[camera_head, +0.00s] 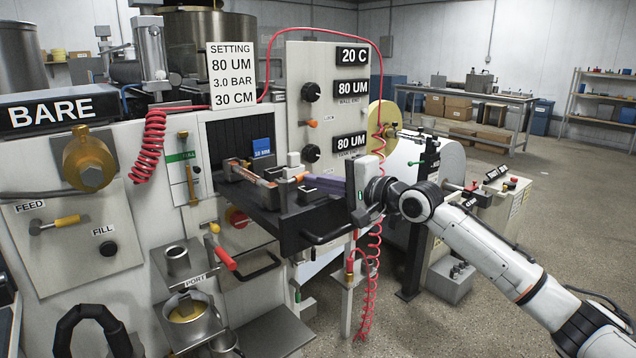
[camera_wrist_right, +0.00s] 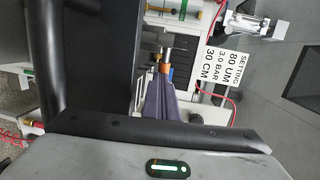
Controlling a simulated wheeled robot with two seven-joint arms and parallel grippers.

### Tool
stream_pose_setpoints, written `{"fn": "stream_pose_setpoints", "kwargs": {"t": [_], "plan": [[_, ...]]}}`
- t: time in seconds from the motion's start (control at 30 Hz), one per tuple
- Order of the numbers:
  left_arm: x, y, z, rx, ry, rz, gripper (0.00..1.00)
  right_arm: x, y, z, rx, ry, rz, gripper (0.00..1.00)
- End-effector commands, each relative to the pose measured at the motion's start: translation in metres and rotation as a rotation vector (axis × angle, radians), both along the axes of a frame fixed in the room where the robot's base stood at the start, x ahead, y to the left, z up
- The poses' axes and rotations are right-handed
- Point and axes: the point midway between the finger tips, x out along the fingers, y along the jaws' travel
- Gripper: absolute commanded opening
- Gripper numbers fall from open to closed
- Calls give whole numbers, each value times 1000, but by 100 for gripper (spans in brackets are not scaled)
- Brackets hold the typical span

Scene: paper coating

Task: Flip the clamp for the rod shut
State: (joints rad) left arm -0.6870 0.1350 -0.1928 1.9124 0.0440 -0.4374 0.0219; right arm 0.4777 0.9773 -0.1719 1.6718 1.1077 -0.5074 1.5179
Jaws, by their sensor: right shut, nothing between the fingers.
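My right gripper (camera_head: 304,180) reaches in from the right over the black drawer-like tray (camera_head: 285,222) on the machine front. Its long purple-grey fingers are shut together with nothing between them, and they also show in the right wrist view (camera_wrist_right: 165,72). A copper-coloured rod (camera_head: 250,174) lies along the tray, left of the fingertips. A small pale block (camera_head: 293,159), perhaps part of the rod clamp, stands close to the fingertips. The fingers partly hide this spot, so I cannot tell whether they touch the clamp or how it is set.
A black handle (camera_head: 328,236) sticks out at the tray's front. A red coiled hose (camera_head: 371,290) hangs below my right wrist. The setting card (camera_head: 232,75) stands above the tray. A port cup (camera_head: 187,312) and red-handled lever (camera_head: 222,257) are at lower left. Open floor lies right.

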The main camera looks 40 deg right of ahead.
Motion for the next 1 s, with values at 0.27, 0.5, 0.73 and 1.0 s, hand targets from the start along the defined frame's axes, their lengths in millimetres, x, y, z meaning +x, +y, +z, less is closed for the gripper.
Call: {"fn": "stream_pose_setpoints", "kwargs": {"t": [0.27,0.5,0.73,1.0], "plan": [[-1,1,-2,2,2,1,0,5,-4,1,1,-2,29,0],[-1,1,-7,4,5,0,0,12,-6,0,5,-3,126,0],[0,1,-4,4,2,-1,0,19,-6,1,1,-2,133,0],[1,1,3,1,-2,0,0,28,-6,2,1,-1,133,0]]}}
